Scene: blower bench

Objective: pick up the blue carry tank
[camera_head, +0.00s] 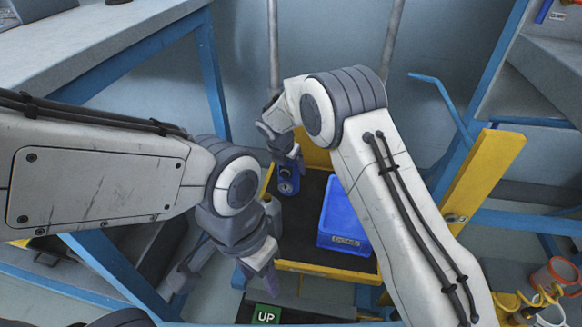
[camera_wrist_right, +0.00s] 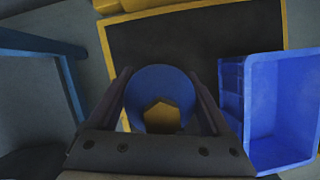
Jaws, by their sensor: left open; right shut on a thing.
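The blue carry tank (camera_head: 287,184) is in the head view over the dark deck of the yellow-edged cart, left of the blue crate. My right gripper (camera_head: 292,158) reaches down to it from above and is shut on it. In the right wrist view the tank (camera_wrist_right: 152,82) shows as a round blue body with a brownish-yellow cap between the two fingers (camera_wrist_right: 163,100). I cannot tell whether its base touches the deck. My left gripper (camera_head: 268,283) is open, low in front of the cart's left front corner, apart from the tank.
The blue crate (camera_head: 345,216), labelled DONE, stands on the cart (camera_head: 312,267) right of the tank; it also shows in the right wrist view (camera_wrist_right: 233,85). A grey container (camera_head: 273,216) is partly hidden by my left wrist. Blue-framed benches stand left and right. A green UP sign (camera_head: 265,314) is in front.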

